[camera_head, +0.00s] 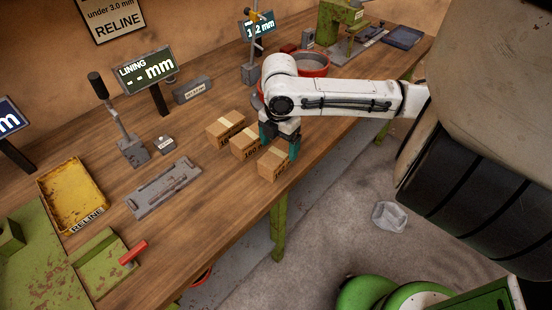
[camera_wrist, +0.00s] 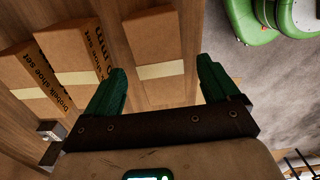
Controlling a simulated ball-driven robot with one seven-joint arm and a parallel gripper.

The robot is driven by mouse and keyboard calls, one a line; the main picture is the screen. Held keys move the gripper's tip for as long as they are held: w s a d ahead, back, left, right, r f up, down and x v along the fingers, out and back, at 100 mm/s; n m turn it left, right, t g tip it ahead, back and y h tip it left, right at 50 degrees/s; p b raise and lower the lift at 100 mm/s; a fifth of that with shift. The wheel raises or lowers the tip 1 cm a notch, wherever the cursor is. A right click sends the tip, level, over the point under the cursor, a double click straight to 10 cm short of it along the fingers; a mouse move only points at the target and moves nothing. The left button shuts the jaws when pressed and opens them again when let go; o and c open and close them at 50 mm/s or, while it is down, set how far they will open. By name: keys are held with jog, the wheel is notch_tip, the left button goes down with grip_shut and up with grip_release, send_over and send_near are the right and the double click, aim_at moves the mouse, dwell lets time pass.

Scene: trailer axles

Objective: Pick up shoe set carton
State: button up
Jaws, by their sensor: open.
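Three brown shoe set cartons with pale tape stand in a row on the wooden bench. The nearest carton (camera_head: 272,165) is by the bench's front edge, the middle carton (camera_head: 244,147) is beside it, and the far carton (camera_head: 224,124) is behind. My gripper (camera_head: 281,147) is open and points down at the nearest carton. In the wrist view that carton (camera_wrist: 157,48) shows beyond and between my two green fingers (camera_wrist: 162,72). The middle carton (camera_wrist: 72,52) and far carton (camera_wrist: 22,65) lie to its left there. I cannot tell whether the fingers touch the carton.
A red-rimmed bowl (camera_head: 312,64) stands behind my arm. A grey plate (camera_head: 163,189), a lever tool (camera_head: 131,145) and a yellow tray (camera_head: 72,194) are left on the bench. Bare wood (camera_head: 215,215) lies left of the nearest carton.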

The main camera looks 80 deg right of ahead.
aim_at(278, 153)
jog(key=shift+w+a+f+p, duration=0.1)
jog(key=shift+f+p, duration=0.2)
jog(key=shift+f, duration=1.15)
jog(key=shift+a+f+p, duration=0.1)
jog(key=shift+f+p, duration=0.2)
jog(key=shift+f, duration=1.1)
jog(key=shift+c, duration=0.4)
jog(key=c, duration=1.5)
